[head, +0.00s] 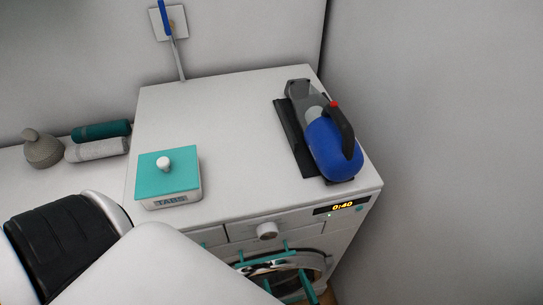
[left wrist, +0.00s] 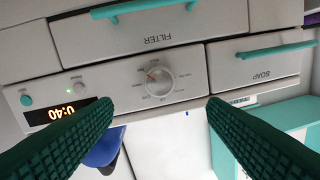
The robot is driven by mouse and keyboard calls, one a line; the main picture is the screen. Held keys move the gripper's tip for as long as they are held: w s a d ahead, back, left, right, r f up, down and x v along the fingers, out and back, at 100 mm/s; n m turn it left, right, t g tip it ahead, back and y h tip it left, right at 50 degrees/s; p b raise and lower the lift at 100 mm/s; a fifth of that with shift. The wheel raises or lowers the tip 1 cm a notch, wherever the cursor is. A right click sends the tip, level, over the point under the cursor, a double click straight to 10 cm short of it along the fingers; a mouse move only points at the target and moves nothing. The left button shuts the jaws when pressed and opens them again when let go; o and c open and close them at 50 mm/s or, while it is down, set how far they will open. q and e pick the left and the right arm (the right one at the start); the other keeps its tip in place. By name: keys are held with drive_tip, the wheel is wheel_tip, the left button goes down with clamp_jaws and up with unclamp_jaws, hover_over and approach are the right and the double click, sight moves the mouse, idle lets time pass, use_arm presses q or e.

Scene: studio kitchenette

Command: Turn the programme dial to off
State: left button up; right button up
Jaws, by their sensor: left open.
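The programme dial (head: 267,230) is a round white knob on the washing machine's front panel. In the left wrist view, which is upside down, the dial (left wrist: 157,80) shows small markings around it, too small to read. My left gripper (head: 288,287) is open and empty at the bottom of the head view, partly cut off. In the left wrist view its two green fingers (left wrist: 159,104) stand apart, with the dial beyond them, between the tips and not touched. The lit display (head: 341,207) reads 0:40; in the left wrist view the display (left wrist: 58,112) is partly behind a finger.
Teal-handled FILTER (left wrist: 150,30) and SOAP (left wrist: 255,70) drawers adjoin the dial panel. A TABS box (head: 168,190) and a blue appliance (head: 332,150) stand on the white machine top (head: 225,120). Rolled towels (head: 98,150) lie at the left. A wall borders the right.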

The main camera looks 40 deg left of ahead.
sight(269, 236)
use_arm(q)
drive_tip(key=p+x, duration=0.2)
drive_tip(key=x, duration=0.8)
drive_tip(key=shift+w+a+p, duration=0.15)
drive_tip(key=shift+a+p, duration=0.05)
drive_tip(key=shift+p, duration=0.2)
drive_tip(key=shift+w+f, duration=0.1)
drive_tip(key=shift+c, duration=0.9)
drive_tip(key=c, duration=0.8)
